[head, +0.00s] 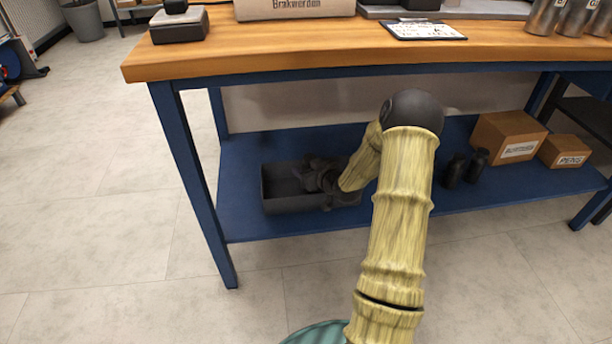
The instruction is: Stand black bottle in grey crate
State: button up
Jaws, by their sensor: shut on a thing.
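The grey crate (279,203) is a dark, open-topped box on the left part of the blue lower shelf. My gripper (312,178) reaches in under the tabletop and is at the right part of the crate, around its rim. It is shut on a dark thing, which I take to be a black bottle; gripper and load blend together, so its tilt and whether it touches the crate floor cannot be told. Two more black bottles, one (455,170) and another (478,166), stand close together on the shelf, right of my arm.
Cardboard boxes, a larger one (508,137) and a smaller one (564,151), stand at the shelf's right. The wooden tabletop (290,55) hangs above the shelf. A blue table leg (192,180) stands left of the crate. Bare shelf lies between crate and bottles, partly behind my arm.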

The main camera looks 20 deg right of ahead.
jog(key=shift+d+f, duration=0.1)
jog(key=shift+f, duration=0.5)
jog(key=shift+r, duration=0.1)
jog(key=o, duration=1)
jog(key=shift+o, duration=0.2)
